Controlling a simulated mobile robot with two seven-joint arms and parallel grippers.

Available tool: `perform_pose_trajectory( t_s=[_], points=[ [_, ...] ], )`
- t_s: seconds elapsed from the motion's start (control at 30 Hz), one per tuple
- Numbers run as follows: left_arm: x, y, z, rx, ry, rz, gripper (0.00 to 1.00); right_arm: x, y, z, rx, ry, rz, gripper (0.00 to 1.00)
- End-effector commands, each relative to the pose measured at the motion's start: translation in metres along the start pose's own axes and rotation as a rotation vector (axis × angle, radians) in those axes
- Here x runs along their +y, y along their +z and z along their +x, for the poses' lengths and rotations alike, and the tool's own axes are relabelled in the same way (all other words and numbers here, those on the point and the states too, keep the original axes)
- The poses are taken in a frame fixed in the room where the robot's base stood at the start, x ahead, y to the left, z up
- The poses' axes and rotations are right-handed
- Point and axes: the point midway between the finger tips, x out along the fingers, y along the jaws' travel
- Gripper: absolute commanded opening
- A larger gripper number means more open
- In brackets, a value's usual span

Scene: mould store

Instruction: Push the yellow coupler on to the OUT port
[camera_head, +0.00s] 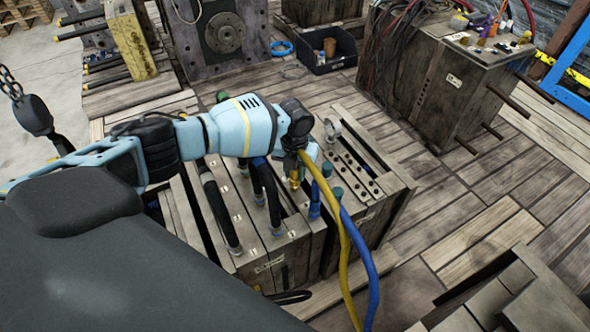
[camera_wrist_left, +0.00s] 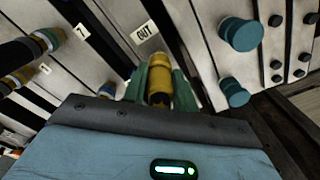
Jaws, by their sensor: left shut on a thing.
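The yellow coupler (camera_wrist_left: 160,82) sits between the two green fingers of my left gripper (camera_wrist_left: 159,72), which is shut on it. In the head view the coupler (camera_head: 294,182) shows as a small brass-yellow piece below my left gripper (camera_head: 299,172), over the top of the grey mould block (camera_head: 262,228). The white OUT label (camera_wrist_left: 145,32) lies just beyond the fingertips in the wrist view. The OUT port itself is hidden behind the coupler and fingers, so I cannot tell whether they touch. My right gripper is not in view.
A yellow hose (camera_head: 343,245) and a blue hose (camera_head: 367,265) hang close to my gripper. Teal caps (camera_wrist_left: 241,34) stand right of the label; black hoses (camera_head: 220,210) are plugged in at left. A dark bin (camera_head: 327,52) and another mould block (camera_head: 440,75) stand behind.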

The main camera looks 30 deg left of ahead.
Motion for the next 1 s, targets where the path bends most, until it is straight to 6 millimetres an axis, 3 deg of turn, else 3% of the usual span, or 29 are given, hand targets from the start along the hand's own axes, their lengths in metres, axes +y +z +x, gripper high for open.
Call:
perform_pose_trajectory(
  t_s=[1.0],
  points=[
    [-0.0001, -0.0005, 0.0079, 0.001, 0.0, 0.0, 0.0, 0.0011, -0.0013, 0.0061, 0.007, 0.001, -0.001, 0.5]
  ],
)
